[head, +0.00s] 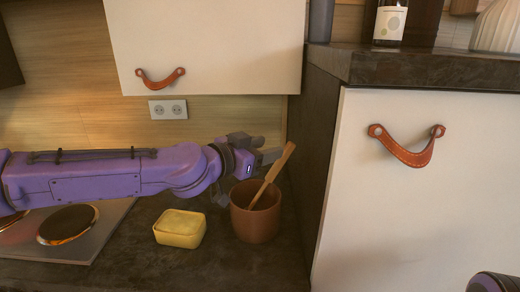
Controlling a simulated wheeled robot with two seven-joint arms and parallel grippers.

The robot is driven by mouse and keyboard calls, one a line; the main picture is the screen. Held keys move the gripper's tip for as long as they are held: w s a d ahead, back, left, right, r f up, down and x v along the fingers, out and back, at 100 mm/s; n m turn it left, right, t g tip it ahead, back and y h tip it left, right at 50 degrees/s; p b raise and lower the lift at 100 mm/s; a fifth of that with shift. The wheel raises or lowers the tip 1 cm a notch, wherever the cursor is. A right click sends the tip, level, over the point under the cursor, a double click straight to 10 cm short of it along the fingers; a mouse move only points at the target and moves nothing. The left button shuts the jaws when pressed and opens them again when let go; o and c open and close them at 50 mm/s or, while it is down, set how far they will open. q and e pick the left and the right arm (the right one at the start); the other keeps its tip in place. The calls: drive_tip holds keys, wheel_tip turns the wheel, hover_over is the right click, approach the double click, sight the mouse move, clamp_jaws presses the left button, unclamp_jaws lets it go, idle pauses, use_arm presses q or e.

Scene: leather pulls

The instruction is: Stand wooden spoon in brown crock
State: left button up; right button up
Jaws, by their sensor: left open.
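The brown crock (256,222) stands on the dark counter, left of the white cabinet front. The wooden spoon (274,172) leans in the crock with its handle sticking up and to the right over the rim. Its lower end is hidden inside the crock. My left gripper (268,155) is just above and behind the crock, close to the spoon's handle. It is open, and I cannot tell whether it touches the handle. Only a small part of my right arm shows at the bottom right corner; its gripper is out of view.
A yellow block-like dish (180,228) sits left of the crock. A hob (65,225) with round plates lies under my left arm. A white cabinet with a leather pull (407,155) closes off the right side. An upper cabinet (205,45) hangs above.

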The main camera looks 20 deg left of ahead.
use_arm(q)
drive_tip(key=p+v, duration=1)
drive_tip(key=shift+s+a, duration=0.2)
drive_tip(key=shift+s, duration=0.05)
wheel_tip(320, 180, up, 3)
drive_tip(key=p, duration=0.3)
drive_tip(key=shift+p, duration=0.35)
